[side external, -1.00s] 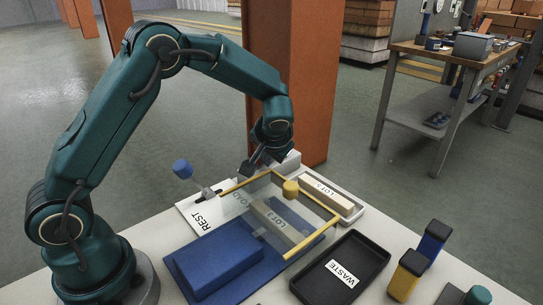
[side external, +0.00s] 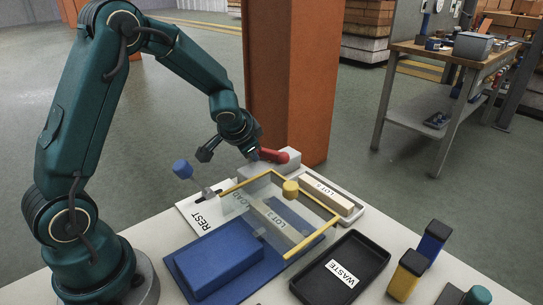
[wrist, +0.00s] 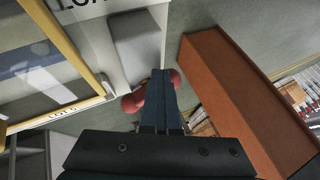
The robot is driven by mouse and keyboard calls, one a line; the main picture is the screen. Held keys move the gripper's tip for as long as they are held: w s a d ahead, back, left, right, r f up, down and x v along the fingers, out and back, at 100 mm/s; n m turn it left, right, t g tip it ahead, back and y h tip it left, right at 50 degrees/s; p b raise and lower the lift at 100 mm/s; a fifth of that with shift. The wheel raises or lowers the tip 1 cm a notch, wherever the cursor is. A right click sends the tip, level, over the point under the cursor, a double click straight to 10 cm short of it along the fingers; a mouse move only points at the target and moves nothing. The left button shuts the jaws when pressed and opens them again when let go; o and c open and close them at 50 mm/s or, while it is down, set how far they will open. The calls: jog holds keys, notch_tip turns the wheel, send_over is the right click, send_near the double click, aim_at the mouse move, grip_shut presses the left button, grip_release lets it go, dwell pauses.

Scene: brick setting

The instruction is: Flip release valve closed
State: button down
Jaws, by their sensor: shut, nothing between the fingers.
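The valve shows as a red lever (side external: 276,155) at a light grey block (side external: 268,175) behind the yellow-framed clear cover. In the wrist view the red lever (wrist: 131,102) shows on both sides of my fingers, at the near end of the grey block (wrist: 136,45). My gripper (side external: 252,154) is shut and empty, right by the lever's left end in the side view. In the wrist view my gripper's closed fingertips (wrist: 158,88) overlap the lever and hide its middle. I cannot tell whether they touch it.
The yellow-framed clear cover (side external: 325,208) lies over a pale block. An orange column (side external: 285,80) stands close behind.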

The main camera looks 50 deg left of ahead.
jog(key=shift+w+a, duration=0.25)
jog(key=shift+a, duration=0.3)
jog(key=shift+w+a, duration=0.2)
jog(key=shift+a, duration=0.3)
jog(key=shift+w+a, duration=0.1)
dwell(0.3)
jog(key=shift+s+d, duration=0.2)
jog(key=shift+s, duration=0.15)
jog(key=s, duration=0.1)
jog(key=s+d, duration=0.1)
jog(key=shift+s+d, duration=0.1)
jog(key=shift+s, duration=0.25)
jog(key=s+a+r, duration=0.1)
jog(key=s+r, duration=0.5)
jog(key=r, duration=0.2)
jog(key=shift+a, duration=0.2)
